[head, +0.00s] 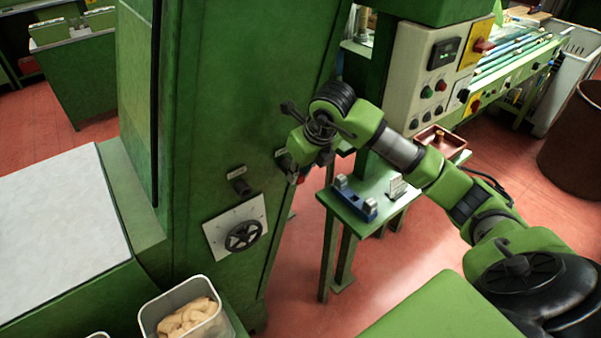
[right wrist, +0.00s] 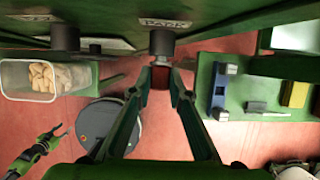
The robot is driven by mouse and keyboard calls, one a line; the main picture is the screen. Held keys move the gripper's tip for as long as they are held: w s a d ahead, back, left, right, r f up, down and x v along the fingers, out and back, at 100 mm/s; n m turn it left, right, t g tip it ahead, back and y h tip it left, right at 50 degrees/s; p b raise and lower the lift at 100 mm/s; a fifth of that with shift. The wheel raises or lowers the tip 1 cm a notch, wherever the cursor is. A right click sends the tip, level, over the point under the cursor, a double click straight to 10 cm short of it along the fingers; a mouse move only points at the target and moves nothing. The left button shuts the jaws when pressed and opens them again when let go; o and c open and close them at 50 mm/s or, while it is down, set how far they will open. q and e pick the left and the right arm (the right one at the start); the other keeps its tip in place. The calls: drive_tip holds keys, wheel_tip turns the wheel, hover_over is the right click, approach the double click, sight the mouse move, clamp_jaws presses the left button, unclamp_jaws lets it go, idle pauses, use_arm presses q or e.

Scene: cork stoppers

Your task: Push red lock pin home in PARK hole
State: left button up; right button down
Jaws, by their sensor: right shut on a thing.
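My right gripper (head: 298,178) is at the side of the green machine column, by the PARK label (head: 280,153). In the right wrist view my right gripper (right wrist: 160,82) is shut on the red lock pin (right wrist: 160,76). The pin is in line with the dark PARK hole collar (right wrist: 162,41) under the PARK label (right wrist: 165,22). A short grey length shows between the red head and the collar; how deep the pin sits is hidden. My left gripper (right wrist: 54,138) shows small at lower left in that view, apparently open and empty, away from the column.
A bin of corks (head: 163,303) stands at lower left. A small green table (head: 345,203) with a blue fixture (head: 357,202) is close by on the right.

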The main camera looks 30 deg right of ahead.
drive_tip(key=shift+w, duration=0.2)
drive_tip(key=c, duration=1.8)
unclamp_jaws()
drive_tip(key=v, duration=1.2)
drive_tip(key=shift+a, duration=0.1)
